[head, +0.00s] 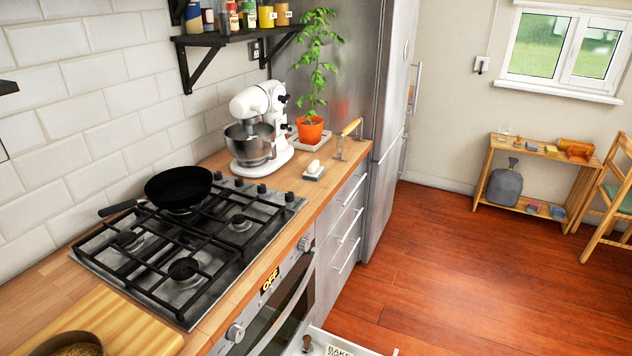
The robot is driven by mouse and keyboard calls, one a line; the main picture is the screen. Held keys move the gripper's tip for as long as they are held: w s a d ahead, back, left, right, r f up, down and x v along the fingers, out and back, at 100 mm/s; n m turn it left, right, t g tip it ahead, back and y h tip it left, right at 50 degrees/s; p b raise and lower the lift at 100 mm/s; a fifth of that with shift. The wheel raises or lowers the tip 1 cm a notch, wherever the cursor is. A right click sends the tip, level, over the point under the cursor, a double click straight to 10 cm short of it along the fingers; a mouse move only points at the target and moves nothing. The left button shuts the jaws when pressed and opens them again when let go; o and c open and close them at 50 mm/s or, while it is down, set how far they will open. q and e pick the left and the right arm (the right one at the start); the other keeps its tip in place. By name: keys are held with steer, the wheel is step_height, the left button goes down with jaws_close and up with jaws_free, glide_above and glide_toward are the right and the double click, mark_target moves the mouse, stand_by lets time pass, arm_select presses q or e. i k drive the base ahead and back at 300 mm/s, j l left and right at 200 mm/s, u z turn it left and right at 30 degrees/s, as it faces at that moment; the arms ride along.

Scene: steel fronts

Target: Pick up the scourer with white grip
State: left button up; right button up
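The scourer with white grip (314,169) lies on the wooden counter near its front edge, in the head view. It has a rounded white grip on top and a dark bluish pad below. It sits to the right of the white stand mixer (262,125) and in front of the potted plant (311,128). Neither of my grippers shows in the head view.
A gas hob (190,245) with a black frying pan (178,187) fills the near counter. A metal stand with a wooden handle (352,126) stands behind the scourer. An open drawer (340,345) juts out at the bottom. The red wooden floor (470,280) is clear.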

mark_target(314, 171)
steer(key=z, duration=0.25)
steer(key=l+z, duration=0.2)
steer(key=l, duration=0.15)
steer(key=i+l+z, duration=0.2)
steer(key=l, duration=0.15)
steer(key=l+z, duration=0.2)
steer(key=i+l+z, duration=0.2)
steer(key=l, duration=0.2)
steer(key=i+l, duration=0.3)
steer(key=i+l+z, duration=0.1)
steer(key=i+l, duration=0.2)
steer(key=i, duration=0.2)
steer(key=i+l, duration=0.25)
steer(key=i, duration=0.15)
steer(key=i+j+u, duration=0.1)
steer(key=i+u, duration=0.7)
steer(key=i, duration=0.15)
steer(key=i+l+u, duration=0.2)
steer(key=i+u, duration=0.2)
steer(key=i+l+u, duration=0.4)
steer(key=i+j, duration=0.1)
